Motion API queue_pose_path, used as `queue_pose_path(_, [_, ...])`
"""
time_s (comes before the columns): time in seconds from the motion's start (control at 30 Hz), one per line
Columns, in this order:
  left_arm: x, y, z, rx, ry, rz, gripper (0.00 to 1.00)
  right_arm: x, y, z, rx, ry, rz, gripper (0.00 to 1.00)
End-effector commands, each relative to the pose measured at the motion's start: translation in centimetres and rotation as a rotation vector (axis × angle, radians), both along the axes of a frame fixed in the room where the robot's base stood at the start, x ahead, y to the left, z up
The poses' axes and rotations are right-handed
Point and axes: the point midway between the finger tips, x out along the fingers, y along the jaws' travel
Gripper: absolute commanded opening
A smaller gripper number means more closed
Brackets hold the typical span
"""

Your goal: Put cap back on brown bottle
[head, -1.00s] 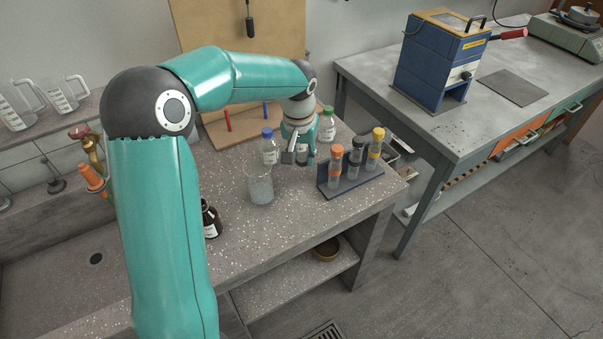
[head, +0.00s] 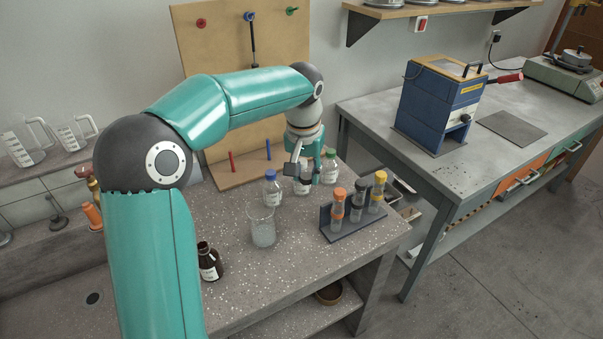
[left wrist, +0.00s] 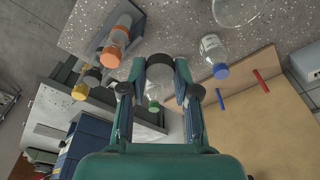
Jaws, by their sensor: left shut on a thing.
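The brown bottle (head: 209,264) stands upright on the speckled bench in the head view, left of the beaker, its neck dark and seemingly uncapped. My left gripper (head: 305,172) is far from it, at the back of the bench among the small bottles. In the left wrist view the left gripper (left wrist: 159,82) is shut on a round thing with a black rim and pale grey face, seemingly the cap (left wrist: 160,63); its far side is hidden. My right gripper is not in view.
A glass beaker (head: 263,226) stands between the brown bottle and the gripper. A blue-capped bottle (head: 272,190) and a green-capped bottle (head: 330,170) flank the gripper. A tube rack (head: 352,228) is at right.

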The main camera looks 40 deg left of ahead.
Motion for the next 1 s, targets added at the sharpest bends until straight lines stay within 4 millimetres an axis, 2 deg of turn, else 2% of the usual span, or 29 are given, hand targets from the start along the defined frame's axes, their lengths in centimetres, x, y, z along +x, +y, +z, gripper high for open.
queue_pose_path(0.17, [1.0,-3.5,-2.7,0.000,0.008,-0.090,0.20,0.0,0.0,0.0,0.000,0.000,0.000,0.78])
queue_pose_path(0.33, [1.7,-9.2,-8.9,0.008,0.014,-0.247,0.20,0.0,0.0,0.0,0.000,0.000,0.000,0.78])
queue_pose_path(0.5, [1.3,-14.9,-15.5,0.010,0.013,-0.399,0.20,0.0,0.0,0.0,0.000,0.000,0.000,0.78])
queue_pose_path(0.6, [1.0,-17.6,-18.4,0.004,0.010,-0.459,0.20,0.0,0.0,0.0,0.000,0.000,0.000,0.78])
queue_pose_path(0.7, [1.0,-19.4,-20.2,0.000,0.005,-0.488,0.20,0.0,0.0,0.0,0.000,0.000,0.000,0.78])
queue_pose_path(0.8, [1.5,-20.4,-20.9,-0.002,0.001,-0.485,0.20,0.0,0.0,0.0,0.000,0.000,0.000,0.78])
queue_pose_path(1.0, [1.7,-20.5,-20.9,-0.001,0.001,-0.475,0.20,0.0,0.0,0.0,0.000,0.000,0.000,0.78])
